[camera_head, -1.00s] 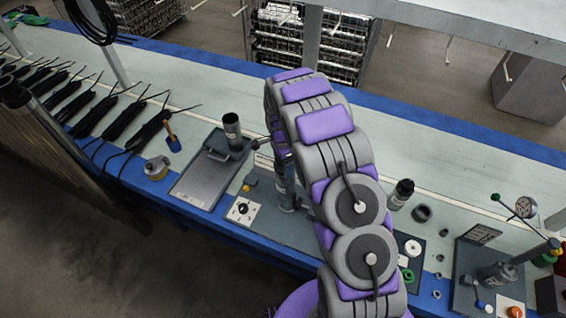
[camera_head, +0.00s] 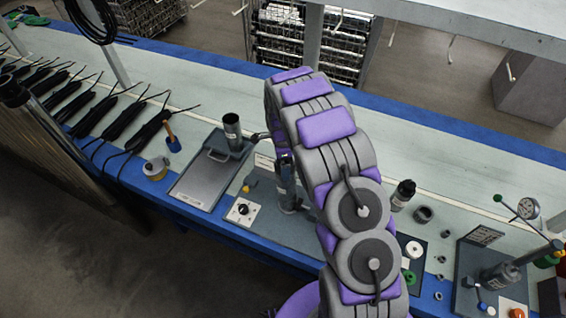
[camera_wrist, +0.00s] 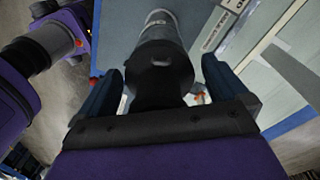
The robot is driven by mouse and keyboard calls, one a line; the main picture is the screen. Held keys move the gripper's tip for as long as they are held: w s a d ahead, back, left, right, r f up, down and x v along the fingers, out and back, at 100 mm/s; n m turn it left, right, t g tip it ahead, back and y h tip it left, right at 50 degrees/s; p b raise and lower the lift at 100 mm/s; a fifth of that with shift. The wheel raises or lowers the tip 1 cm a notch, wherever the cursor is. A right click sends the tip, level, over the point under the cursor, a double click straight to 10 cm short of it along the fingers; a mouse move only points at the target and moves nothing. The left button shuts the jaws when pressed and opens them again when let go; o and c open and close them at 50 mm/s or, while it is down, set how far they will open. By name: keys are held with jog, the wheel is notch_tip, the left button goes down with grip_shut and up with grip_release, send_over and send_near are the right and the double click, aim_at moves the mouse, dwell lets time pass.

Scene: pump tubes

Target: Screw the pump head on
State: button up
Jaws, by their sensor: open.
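A grey upright tube (camera_head: 286,195) stands on the bench, partly behind my arm in the head view. In the wrist view, the grey tube (camera_wrist: 160,28) has a dark cylindrical part (camera_wrist: 162,70), which looks like the pump head, at the end nearer my gripper. My gripper (camera_wrist: 161,70) is open. Its two fingers are on either side of the dark part, with visible gaps on both sides. The joint between the dark part and the tube is too dark to judge. In the head view my gripper is mostly hidden by my arm.
A grey tray (camera_head: 205,180) with a dark cup (camera_head: 233,131) is left of the tube, and a white dial plate (camera_head: 243,211) is close by. A black cylinder (camera_head: 403,194) and several rings stand to the right. A gauge stand (camera_head: 490,265) is further right.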

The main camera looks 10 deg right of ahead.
notch_tip(320, 180, up, 16)
jog(key=w+p, duration=0.1)
jog(key=p, duration=0.1)
jog(key=s+d+r+n+b, duration=0.1)
jog(key=s+r+n, duration=0.2)
jog(key=s+r, duration=0.45)
jog(key=s+r+n+b, duration=0.1)
jog(key=s+n, duration=0.6)
jog(key=s, duration=1)
jog(key=s+r+n+g+b, duration=0.1)
jog(key=s+n, duration=0.7)
jog(key=s, duration=1)
jog(key=shift+s+a+r+n, duration=0.25)
jog(key=shift+s+a+n, duration=0.05)
jog(key=shift+s+a, duration=0.05)
